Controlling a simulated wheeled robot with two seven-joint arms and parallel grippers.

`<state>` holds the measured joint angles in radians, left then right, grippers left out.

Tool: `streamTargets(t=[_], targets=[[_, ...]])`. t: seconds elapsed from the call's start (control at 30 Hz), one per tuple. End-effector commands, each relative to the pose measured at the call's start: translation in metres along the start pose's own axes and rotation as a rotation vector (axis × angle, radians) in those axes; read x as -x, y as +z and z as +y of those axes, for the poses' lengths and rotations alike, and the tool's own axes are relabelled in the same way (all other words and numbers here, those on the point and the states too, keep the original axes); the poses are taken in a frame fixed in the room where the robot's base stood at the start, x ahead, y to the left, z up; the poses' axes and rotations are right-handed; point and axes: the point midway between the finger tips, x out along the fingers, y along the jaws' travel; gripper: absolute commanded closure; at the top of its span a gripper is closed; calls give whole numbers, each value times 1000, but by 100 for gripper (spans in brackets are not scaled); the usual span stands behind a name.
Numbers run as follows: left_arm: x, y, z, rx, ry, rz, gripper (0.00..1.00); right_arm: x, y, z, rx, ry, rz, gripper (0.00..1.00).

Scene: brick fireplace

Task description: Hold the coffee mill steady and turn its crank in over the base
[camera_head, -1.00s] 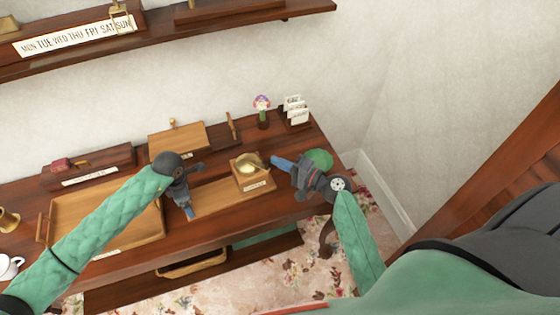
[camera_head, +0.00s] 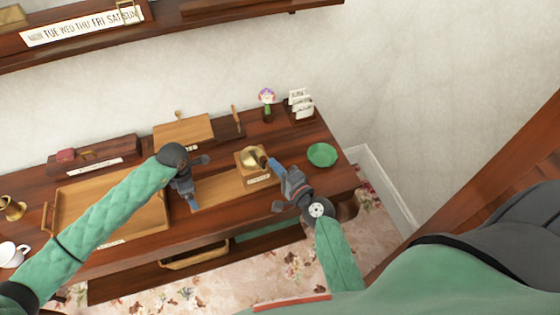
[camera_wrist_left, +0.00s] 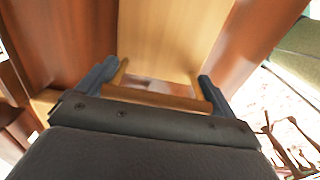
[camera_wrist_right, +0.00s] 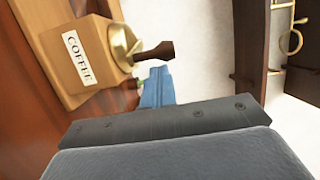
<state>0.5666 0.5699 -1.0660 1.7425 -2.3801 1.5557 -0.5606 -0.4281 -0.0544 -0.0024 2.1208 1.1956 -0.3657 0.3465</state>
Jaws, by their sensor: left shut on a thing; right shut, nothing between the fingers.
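The coffee mill (camera_head: 243,163) is a small wooden box with a brass dome, at the right end of a long wooden base board (camera_head: 225,190). The right wrist view shows its COFFEE label (camera_wrist_right: 78,58) and the crank's dark wooden knob (camera_wrist_right: 157,50), which sticks out sideways from the brass. My left gripper (camera_head: 197,183) is shut on the base's left end; the left wrist view shows its fingers either side of a wooden end rail (camera_wrist_left: 160,95). My right gripper (camera_head: 273,164) is shut and empty, its blue tips close beside the knob; whether they touch I cannot tell.
A wooden tray (camera_head: 75,245) lies left of the base. A wooden board (camera_head: 183,132), a flower vase (camera_head: 267,110) and a card rack (camera_head: 300,106) stand behind. A green dish (camera_head: 322,154) sits right of the mill, near the table's right end.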

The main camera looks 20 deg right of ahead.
Motion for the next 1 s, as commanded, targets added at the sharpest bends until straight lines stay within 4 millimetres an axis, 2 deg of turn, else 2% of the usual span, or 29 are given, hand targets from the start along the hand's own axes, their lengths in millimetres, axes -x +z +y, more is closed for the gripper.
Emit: streamTargets(t=[0.5, 1.0], targets=[[1, 0, 0, 1, 1, -1, 44, -4, 49, 0, 0, 0, -3, 100], [1, 1, 0, -1, 1, -2, 44, -16, 76, 0, 0, 0, -2, 100]])
